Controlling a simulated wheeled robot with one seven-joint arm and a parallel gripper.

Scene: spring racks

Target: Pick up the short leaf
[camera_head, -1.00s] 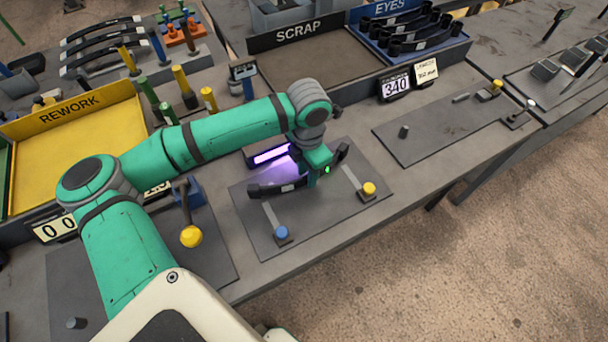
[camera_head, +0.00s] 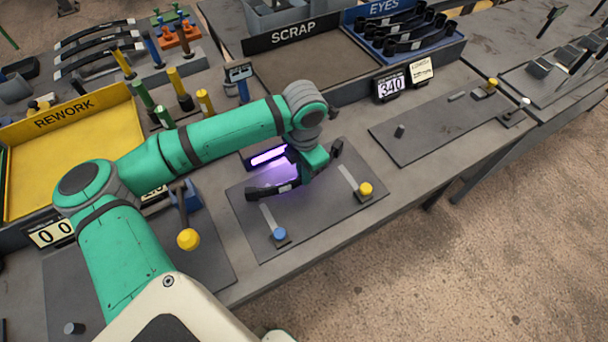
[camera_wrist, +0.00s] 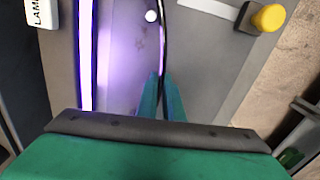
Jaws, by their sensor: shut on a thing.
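A dark, slightly curved leaf with a thick rounded end (camera_head: 254,193) and a pale label lies across the grey plate, at or just above it; I cannot tell which. In the wrist view the leaf (camera_wrist: 163,38) shows edge-on as a thin dark strip. My gripper's green fingers (camera_wrist: 162,92) are shut on it. It seems to be the short leaf, though no length mark is readable.
A lit purple bar (camera_head: 268,157) stands just behind the leaf. The grey plate (camera_head: 300,232) also carries a blue-knobbed lever (camera_head: 279,234) and a yellow-knobbed lever (camera_head: 365,189). The yellow REWORK tray (camera_head: 60,165), SCRAP tray (camera_head: 320,70) and EYES tray (camera_head: 455,46) lie beyond.

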